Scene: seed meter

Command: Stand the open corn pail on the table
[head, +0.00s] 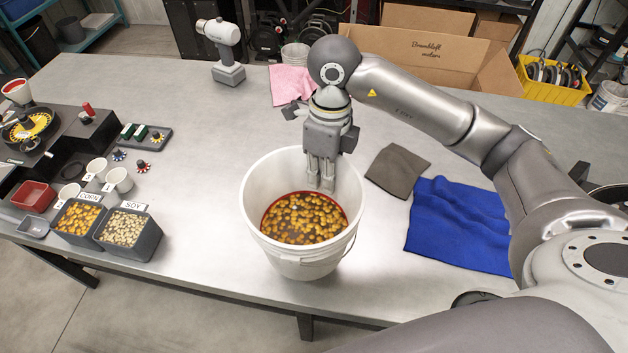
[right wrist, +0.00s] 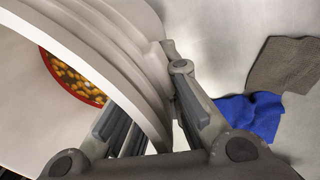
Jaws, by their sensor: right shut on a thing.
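The white corn pail (head: 290,262) is upright and open at the front middle of the table (head: 210,130). Yellow corn (head: 303,217) shows inside it, with a red ring around the corn. My right gripper (head: 321,184) is shut on the pail's far rim, its fingers pointing down. In the right wrist view, the gripper (right wrist: 148,95) has the pail wall (right wrist: 95,62) between its fingers. Whether the pail's base touches the table or hangs slightly above it, I cannot tell. My left gripper is not in view.
A blue cloth (head: 460,225) and a grey cloth (head: 398,170) lie right of the pail. Corn (head: 78,220) and soy (head: 125,228) bins, cups and a seed meter (head: 30,128) stand left. A drill (head: 224,55) and pink cloth (head: 292,84) are behind. The table between is clear.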

